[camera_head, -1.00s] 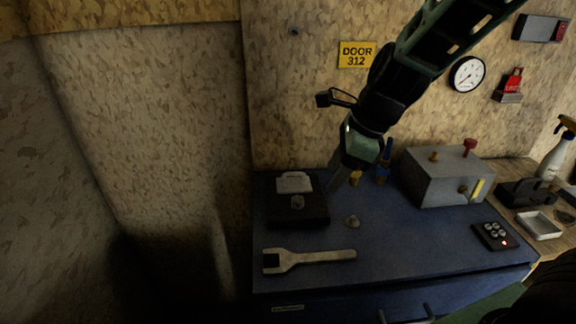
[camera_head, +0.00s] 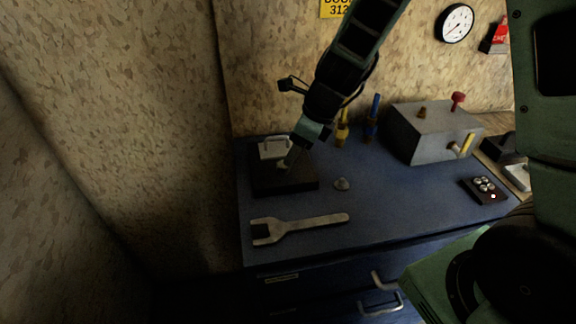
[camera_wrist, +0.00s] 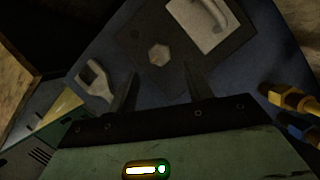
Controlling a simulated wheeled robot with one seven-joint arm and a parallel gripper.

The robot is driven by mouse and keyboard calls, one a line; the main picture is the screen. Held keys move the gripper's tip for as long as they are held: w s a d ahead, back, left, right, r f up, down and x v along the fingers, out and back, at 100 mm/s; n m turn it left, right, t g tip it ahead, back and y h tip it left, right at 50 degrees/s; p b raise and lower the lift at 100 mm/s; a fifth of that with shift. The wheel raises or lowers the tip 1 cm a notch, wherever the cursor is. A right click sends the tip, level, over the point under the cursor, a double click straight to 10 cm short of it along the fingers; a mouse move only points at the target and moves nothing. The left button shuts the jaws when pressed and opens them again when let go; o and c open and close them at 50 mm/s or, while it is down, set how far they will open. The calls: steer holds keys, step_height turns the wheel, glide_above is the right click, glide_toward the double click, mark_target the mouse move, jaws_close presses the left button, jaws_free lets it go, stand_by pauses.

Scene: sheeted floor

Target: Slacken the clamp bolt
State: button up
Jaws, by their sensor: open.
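The clamp bolt, a grey hex head (camera_wrist: 158,54), sits on a dark block (camera_wrist: 130,40) in the wrist view. Whether the fingertips touch the block is unclear. A grey open-ended wrench (camera_head: 300,227) lies flat in front of the block; its jaw end (camera_wrist: 95,82) shows in the wrist view.
Yellow (camera_head: 342,132) and blue (camera_head: 372,122) tools stand behind. A grey box (camera_head: 432,132) and a button pad (camera_head: 485,190) are at right.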

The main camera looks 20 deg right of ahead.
mark_target(283, 168)
steer(key=b+x, duration=0.1)
steer(key=x, duration=0.4)
steer(key=c, duration=1)
